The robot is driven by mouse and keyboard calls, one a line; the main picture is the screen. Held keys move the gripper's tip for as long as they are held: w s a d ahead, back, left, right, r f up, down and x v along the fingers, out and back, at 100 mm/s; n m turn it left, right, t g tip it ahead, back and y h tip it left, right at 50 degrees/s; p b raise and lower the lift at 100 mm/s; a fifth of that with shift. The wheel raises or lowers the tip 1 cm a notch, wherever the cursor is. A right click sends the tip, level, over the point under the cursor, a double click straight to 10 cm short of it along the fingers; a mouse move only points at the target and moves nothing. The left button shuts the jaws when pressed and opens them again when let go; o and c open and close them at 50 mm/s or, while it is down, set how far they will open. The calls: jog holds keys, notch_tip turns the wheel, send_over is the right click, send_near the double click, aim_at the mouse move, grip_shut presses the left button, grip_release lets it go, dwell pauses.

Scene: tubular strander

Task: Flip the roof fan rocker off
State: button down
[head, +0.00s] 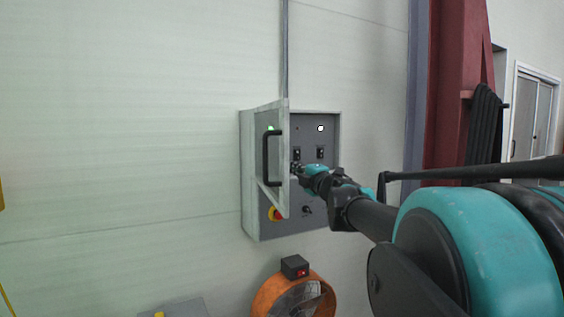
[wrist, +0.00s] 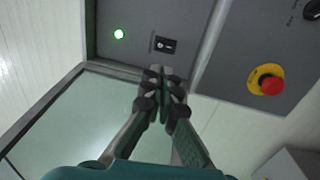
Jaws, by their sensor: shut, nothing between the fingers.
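A grey control cabinet (head: 330,190) hangs on the wall with its windowed door (head: 286,190) open. Two black rockers, one left (head: 297,154) and one right (head: 320,152), show on its upper panel. A lit green lamp (head: 270,127) shows through the door's window; it also shows in the wrist view (wrist: 119,34). There a black rocker (wrist: 166,45) with a white mark sits beside it. My gripper (wrist: 163,72) is shut and empty, its tips close to that rocker; contact cannot be told. Labels are unreadable.
A red emergency stop (wrist: 271,85) on yellow and a black knob (head: 307,210) sit on the lower panel. A white lamp (head: 320,128) is lit above the right rocker. An orange fan (head: 265,300) stands below.

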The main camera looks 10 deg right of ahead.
jog(key=x, duration=1.3)
jog(key=shift+w+a+r, duration=0.1)
jog(key=shift+w, duration=0.2)
jog(key=shift+w+a+r, duration=0.1)
jog(key=shift+w+r, duration=0.1)
jog(key=shift+w, duration=0.1)
